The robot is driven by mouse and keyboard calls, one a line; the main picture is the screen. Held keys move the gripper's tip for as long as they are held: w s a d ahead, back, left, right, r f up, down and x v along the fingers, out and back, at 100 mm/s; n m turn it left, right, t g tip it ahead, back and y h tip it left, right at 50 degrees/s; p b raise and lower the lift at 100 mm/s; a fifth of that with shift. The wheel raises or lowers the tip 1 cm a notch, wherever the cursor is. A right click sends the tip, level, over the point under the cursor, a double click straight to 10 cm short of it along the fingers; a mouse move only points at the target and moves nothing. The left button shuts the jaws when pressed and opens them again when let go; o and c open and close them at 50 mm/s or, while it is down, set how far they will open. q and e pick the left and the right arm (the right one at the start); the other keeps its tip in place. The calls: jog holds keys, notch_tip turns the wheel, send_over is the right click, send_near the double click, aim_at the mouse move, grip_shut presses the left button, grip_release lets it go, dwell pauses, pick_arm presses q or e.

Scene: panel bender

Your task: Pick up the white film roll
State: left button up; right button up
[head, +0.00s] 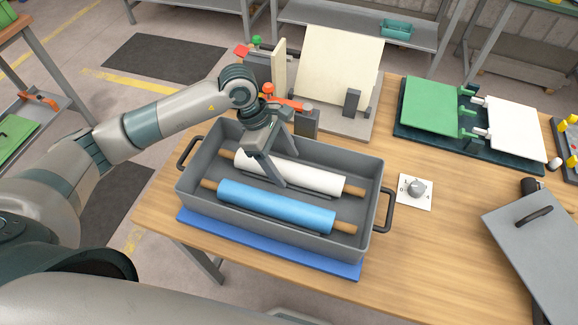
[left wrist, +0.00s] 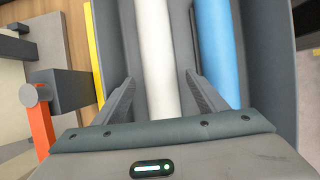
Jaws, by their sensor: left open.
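The white film roll (head: 316,177) lies in the grey bin (head: 265,228), behind the blue roll (head: 275,206) and roughly parallel to it. Wooden core ends stick out of both rolls. My left gripper (head: 272,172) is open, reaching down into the bin at the left part of the white roll. In the left wrist view my left gripper (left wrist: 157,92) has one finger on each side of the white roll (left wrist: 156,55). The right finger sits between it and the blue roll (left wrist: 217,50). I cannot tell whether the fingers touch the white roll. My right gripper is not in view.
The bin stands on a blue mat (head: 270,245) on the wooden table (head: 420,255). Behind it is a cream panel (head: 338,68) with an orange-handled fixture (head: 285,103). A green and white panel fixture (head: 470,120), a knob (head: 416,188) and a grey lidded box (head: 535,245) are at right.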

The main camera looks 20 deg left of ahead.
aim_at(287, 165)
pick_arm(q)
jog(key=shift+d+f, duration=0.3)
jog(key=shift+f, duration=0.3)
jog(key=c, duration=1.3)
jog(key=shift+r, duration=0.1)
jog(key=shift+r+b, duration=0.3)
jog(key=shift+r, duration=0.2)
notch_tip(287, 165, up, 8)
jog(key=b, duration=0.3)
jog(key=shift+f, duration=0.25)
jog(key=shift+r, duration=0.7)
